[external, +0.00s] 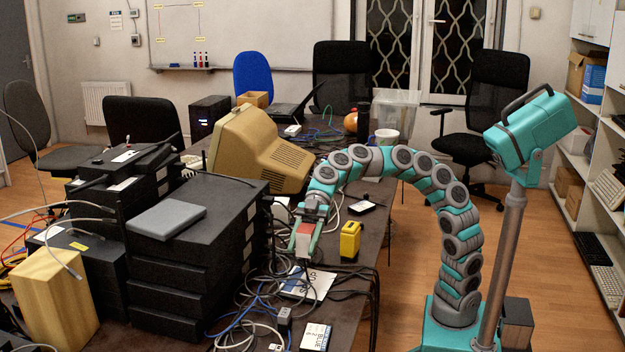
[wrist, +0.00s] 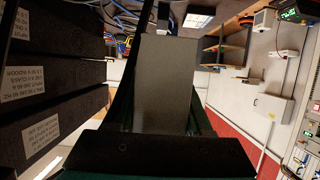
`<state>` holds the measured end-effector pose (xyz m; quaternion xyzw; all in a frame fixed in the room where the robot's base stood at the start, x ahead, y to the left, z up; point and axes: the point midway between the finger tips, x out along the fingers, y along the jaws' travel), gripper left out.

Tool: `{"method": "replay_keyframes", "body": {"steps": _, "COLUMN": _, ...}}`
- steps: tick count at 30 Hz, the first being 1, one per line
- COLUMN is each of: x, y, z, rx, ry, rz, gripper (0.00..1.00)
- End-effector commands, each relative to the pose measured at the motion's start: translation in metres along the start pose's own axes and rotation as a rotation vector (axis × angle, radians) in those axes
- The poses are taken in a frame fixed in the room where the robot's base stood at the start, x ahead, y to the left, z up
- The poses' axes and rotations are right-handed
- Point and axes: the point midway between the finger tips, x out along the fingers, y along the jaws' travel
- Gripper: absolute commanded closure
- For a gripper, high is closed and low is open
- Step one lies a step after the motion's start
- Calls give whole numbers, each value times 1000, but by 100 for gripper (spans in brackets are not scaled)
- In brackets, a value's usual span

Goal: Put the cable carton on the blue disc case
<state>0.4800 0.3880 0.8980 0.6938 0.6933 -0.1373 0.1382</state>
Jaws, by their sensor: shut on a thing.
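My gripper (external: 303,246) is at the end of the arched teal arm, above the table beside the black stack. It is shut on a box, taken as the cable carton (wrist: 165,85), which looks plain grey between the fingers in the wrist view. In the external view only a small reddish part of the carton (external: 305,234) shows between the fingers. A small flat case lettered BLUE (external: 316,337), taken as the blue disc case, lies at the table's near edge, below and in front of my gripper. The carton looks clear of it.
Tall black device stacks (external: 185,250) stand close left of my gripper, with a grey slab (external: 167,219) on top. A yellow block (external: 350,240) stands to the right. A white lettered flat item (external: 310,284) lies below. Loose cables (external: 258,305) cover the near table.

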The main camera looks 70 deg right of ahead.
Motion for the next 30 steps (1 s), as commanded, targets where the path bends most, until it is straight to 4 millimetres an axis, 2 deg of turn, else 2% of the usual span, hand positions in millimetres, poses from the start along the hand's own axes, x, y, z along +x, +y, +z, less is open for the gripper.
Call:
{"method": "replay_keyframes", "body": {"steps": 7, "x": 16, "y": -2, "z": 38, "rx": 4, "ry": -1, "rz": -4, "gripper": 100}}
{"method": "replay_keyframes", "body": {"steps": 14, "x": 23, "y": 0, "z": 53, "rx": 3, "ry": 0, "rz": -1, "gripper": 100}}
{"method": "replay_keyframes", "body": {"steps": 21, "x": 35, "y": -2, "z": 83, "rx": 5, "ry": -2, "rz": -5, "gripper": 100}}
{"method": "replay_keyframes", "body": {"steps": 30, "x": 37, "y": -1, "z": 87, "rx": 0, "ry": -1, "rz": -1, "gripper": 100}}
